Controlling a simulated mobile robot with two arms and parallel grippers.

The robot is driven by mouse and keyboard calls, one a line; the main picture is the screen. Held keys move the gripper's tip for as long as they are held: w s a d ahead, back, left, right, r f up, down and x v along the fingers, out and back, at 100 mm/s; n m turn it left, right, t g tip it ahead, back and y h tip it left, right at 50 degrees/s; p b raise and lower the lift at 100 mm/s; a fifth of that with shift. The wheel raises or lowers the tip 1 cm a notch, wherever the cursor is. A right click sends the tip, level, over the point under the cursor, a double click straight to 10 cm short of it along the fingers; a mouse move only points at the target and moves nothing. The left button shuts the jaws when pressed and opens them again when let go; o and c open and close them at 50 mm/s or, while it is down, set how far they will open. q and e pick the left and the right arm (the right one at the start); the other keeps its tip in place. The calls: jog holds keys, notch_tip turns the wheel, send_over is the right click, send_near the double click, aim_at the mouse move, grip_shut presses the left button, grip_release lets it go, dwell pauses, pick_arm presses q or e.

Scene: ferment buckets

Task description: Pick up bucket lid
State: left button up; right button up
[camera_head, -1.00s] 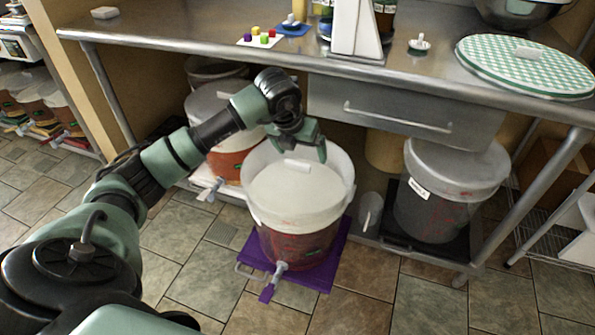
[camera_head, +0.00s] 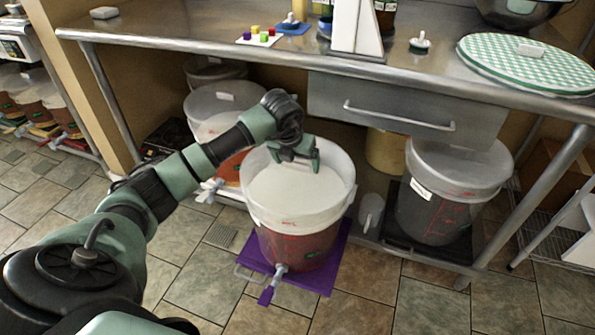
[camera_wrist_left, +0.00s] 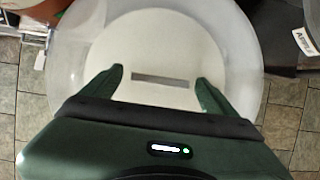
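A round white lid (camera_head: 285,197) lies inside the rim of the open-topped bucket (camera_head: 322,238), which stands on a purple mat and holds reddish contents. In the left wrist view the lid (camera_wrist_left: 160,40) carries a narrow grey bar-like handle (camera_wrist_left: 163,80). My left gripper (camera_head: 296,164) is over the lid, and in the head view it hides the handle. In the wrist view its two fingers (camera_wrist_left: 160,82) are spread on either side of the handle, with gaps at both ends. I cannot tell how far above the lid they are. My right gripper is not in view.
A steel table (camera_head: 230,30) with a drawer (camera_head: 400,115) overhangs behind the bucket. A green checkered lid (camera_head: 500,65) lies on it at right. Other buckets stand under it, left (camera_head: 215,105) and right (camera_head: 450,195). Tiled floor in front is clear.

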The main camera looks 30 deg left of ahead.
pick_arm(q)
jog(key=c, duration=1.5)
jog(key=shift+r, duration=0.1)
